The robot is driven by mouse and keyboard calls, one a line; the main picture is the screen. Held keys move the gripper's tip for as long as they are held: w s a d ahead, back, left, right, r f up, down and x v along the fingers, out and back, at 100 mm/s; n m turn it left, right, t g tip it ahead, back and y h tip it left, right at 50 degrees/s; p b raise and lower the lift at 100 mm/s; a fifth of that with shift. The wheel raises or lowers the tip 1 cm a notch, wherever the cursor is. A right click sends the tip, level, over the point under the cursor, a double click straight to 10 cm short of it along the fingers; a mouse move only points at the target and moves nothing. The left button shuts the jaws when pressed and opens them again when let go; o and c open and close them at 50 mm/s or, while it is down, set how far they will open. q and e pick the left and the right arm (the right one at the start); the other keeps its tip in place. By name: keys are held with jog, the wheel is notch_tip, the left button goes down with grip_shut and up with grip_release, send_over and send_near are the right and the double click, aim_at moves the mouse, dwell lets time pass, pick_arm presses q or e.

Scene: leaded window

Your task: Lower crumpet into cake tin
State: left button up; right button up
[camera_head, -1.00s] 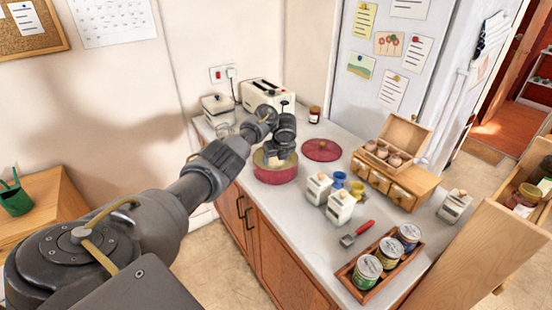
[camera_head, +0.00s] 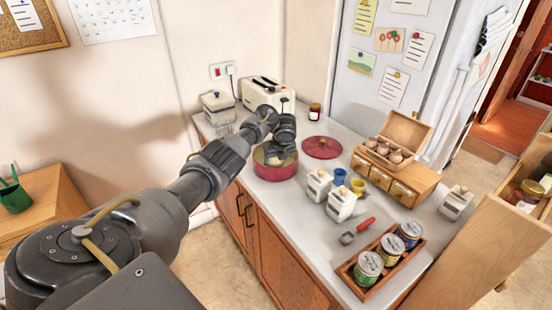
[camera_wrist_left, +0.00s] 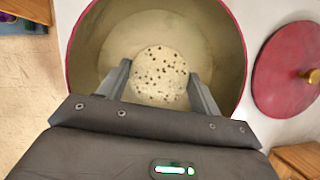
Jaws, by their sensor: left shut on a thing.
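The cake tin (camera_head: 275,173) is a round, red, open tin on the worktop, and in the left wrist view its red rim (camera_wrist_left: 243,50) circles a pale inside. My left gripper (camera_head: 278,155) points down into the tin's opening. In the left wrist view the left gripper (camera_wrist_left: 160,80) is shut on the crumpet (camera_wrist_left: 160,72), a pale round with dark holes, one finger at each side. The crumpet is over the tin floor within the rim; I cannot tell whether it touches the floor. My right gripper is not in view.
The red lid (camera_head: 322,147) with a knob lies right of the tin, also in the left wrist view (camera_wrist_left: 285,75). A toaster (camera_head: 266,92) stands behind. White canisters (camera_head: 341,204), small cups and a wooden drawer box (camera_head: 398,180) stand to the right.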

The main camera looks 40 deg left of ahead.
pick_arm(q)
jog(key=shift+f+b, duration=0.5)
jog(key=shift+f, duration=0.3)
dwell(0.4)
jog(key=o, duration=1.1)
jog(key=shift+c, duration=0.2)
jog(key=p+v, duration=0.6)
jog(key=v, duration=0.5)
jog(key=shift+f, duration=0.15)
